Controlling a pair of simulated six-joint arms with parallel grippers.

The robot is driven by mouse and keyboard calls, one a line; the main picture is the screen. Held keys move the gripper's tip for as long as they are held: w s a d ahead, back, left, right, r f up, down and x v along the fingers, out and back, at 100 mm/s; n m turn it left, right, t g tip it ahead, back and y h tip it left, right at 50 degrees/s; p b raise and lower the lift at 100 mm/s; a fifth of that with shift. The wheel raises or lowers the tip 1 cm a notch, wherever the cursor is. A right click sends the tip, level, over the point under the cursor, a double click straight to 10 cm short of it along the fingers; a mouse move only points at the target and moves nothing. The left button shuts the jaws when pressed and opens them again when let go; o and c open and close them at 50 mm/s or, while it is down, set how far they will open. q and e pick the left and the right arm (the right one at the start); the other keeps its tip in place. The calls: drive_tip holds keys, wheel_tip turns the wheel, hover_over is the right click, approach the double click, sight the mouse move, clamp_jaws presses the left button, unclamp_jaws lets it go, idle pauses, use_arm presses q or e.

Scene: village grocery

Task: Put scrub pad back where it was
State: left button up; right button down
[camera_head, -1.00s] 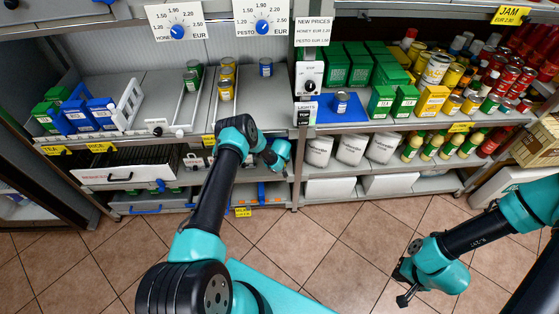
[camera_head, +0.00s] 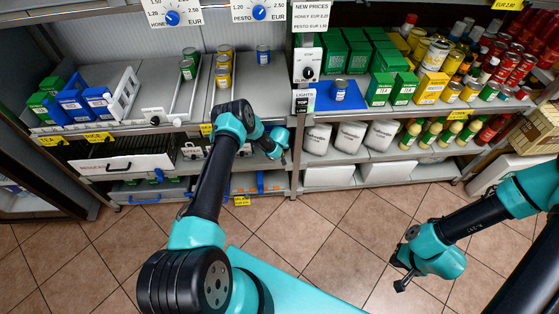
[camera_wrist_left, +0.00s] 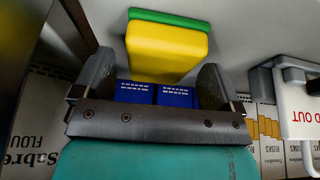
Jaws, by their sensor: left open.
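The scrub pad (camera_wrist_left: 166,50), a yellow block with a green layer, shows in the left wrist view at the top middle. It lies ahead of my open left gripper (camera_wrist_left: 157,78), in line with the gap between the fingers. I cannot tell whether either finger touches it. In the head view the left arm reaches to the lower shelves at the middle; its fingers and the pad are not clearly visible there. My right gripper (camera_head: 400,274) hangs above the floor at the right, its dark fingers apart and empty.
Blue boxes (camera_wrist_left: 154,95) sit behind the left fingers. Flour packs (camera_wrist_left: 35,130) stand at the left and rusks boxes (camera_wrist_left: 272,130) at the right, beside a white sign (camera_wrist_left: 300,105). In the head view, a blue mat (camera_head: 350,98) holds one can. The tiled floor (camera_head: 300,232) is clear.

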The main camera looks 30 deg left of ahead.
use_arm(q)
drive_tip(key=v, duration=0.4)
drive_tip(key=shift+s+d+r, duration=0.15)
drive_tip(key=shift+s, duration=0.1)
drive_tip(key=s+d, duration=0.6)
drive_tip(key=s, duration=0.4)
drive_tip(key=shift+w, duration=0.1)
drive_tip(key=s+d+r+m+g+h, duration=0.1)
drive_tip(key=s+d+r+h, duration=0.1)
drive_tip(key=s+r, duration=0.3)
drive_tip(key=s+d+r+m+g+h, duration=0.1)
drive_tip(key=s+d+r, duration=0.3)
drive_tip(key=s, duration=0.9)
drive_tip(key=s+d+r+m+g+h, duration=0.1)
drive_tip(key=s+d+r+m+h, duration=0.1)
drive_tip(key=s+r, duration=0.6)
drive_tip(key=shift+s+d+h, duration=0.5)
drive_tip(key=shift+d, duration=0.1)
